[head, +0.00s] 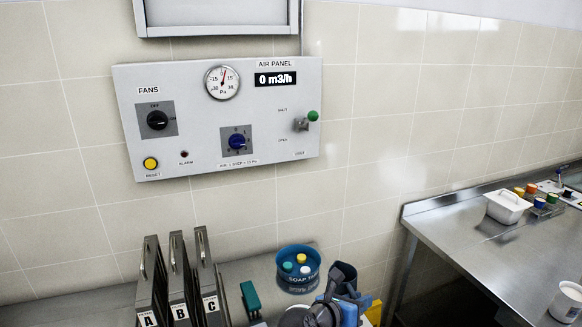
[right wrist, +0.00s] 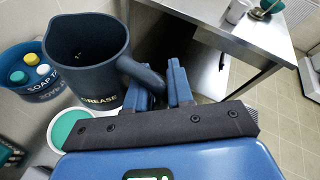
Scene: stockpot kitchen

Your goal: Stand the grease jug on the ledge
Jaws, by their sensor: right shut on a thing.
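The grease jug (right wrist: 88,58) is dark blue with a yellowish GREASE label. It looks upright in the right wrist view, with its open mouth showing. My right gripper (right wrist: 162,82) is shut on the jug's handle, which runs between its two blue fingers. In the head view the jug (head: 343,272) is a dark shape low in the middle, partly covered by my right gripper (head: 345,300). A grey ledge (head: 235,272) runs along the wall under the panel. Whether the jug's base touches anything is hidden. My left gripper is not in view.
A blue soap-tabs tub (head: 298,280) stands just left of the jug. Filters marked A, B and C (head: 178,285) stand further left, near a green object (head: 251,298). A white tub with a green lid (right wrist: 72,130) is below the jug. A steel table (head: 450,235) is at right.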

